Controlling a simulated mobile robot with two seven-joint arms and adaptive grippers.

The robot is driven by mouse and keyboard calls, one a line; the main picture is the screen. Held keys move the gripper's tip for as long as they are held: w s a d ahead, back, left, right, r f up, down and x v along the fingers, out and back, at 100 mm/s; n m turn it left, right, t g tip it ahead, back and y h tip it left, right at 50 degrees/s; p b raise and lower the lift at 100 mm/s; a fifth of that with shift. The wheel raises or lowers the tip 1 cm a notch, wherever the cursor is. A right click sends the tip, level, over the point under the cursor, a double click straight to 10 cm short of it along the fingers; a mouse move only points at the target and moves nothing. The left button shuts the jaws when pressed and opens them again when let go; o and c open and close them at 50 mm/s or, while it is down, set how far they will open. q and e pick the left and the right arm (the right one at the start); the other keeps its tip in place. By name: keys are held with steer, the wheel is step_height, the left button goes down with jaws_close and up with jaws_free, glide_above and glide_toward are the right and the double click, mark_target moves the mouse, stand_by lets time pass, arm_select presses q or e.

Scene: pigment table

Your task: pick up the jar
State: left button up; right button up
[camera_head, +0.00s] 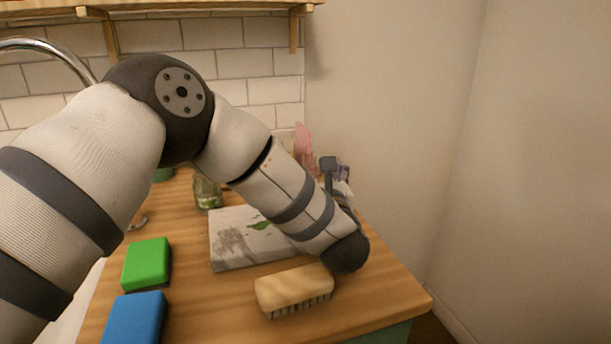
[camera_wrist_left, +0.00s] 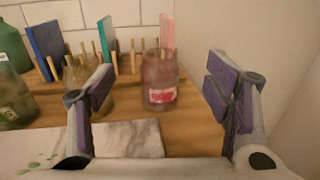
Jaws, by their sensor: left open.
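A clear glass jar with a red and white label (camera_wrist_left: 160,82) stands upright on the wooden table in the left wrist view. It lies ahead of the gap between the fingers of my left gripper (camera_wrist_left: 162,88), which is open and empty. I cannot tell whether the jar is fully between the fingertips. A second glass jar (camera_wrist_left: 77,72) stands partly behind the left finger. A greenish jar (camera_wrist_left: 14,103) is at the far left. In the head view my left gripper (camera_head: 335,172) is partly hidden behind my arm. One glass jar (camera_head: 207,193) shows there. My right gripper is not in view.
A marble slab (camera_head: 228,240) lies under my forearm. A brush (camera_head: 293,289), a green sponge (camera_head: 147,263) and a blue sponge (camera_head: 134,317) are in front. A pegged rack with coloured boards (camera_wrist_left: 45,50) stands behind the jars. A wall (camera_head: 390,130) bounds the right.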

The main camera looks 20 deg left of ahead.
mark_target(307, 165)
arm_select(q)
steer(key=x, duration=0.2)
steer(key=f+b+x, duration=0.1)
steer(key=x, duration=0.4)
steer(key=shift+w+a+f, duration=0.2)
steer(key=shift+w+f, duration=0.05)
steer(key=shift+f, duration=0.05)
steer(key=shift+w+r, duration=0.1)
steer(key=shift+r, duration=0.15)
steer(key=shift+c, duration=0.8)
steer(key=c, duration=1.2)
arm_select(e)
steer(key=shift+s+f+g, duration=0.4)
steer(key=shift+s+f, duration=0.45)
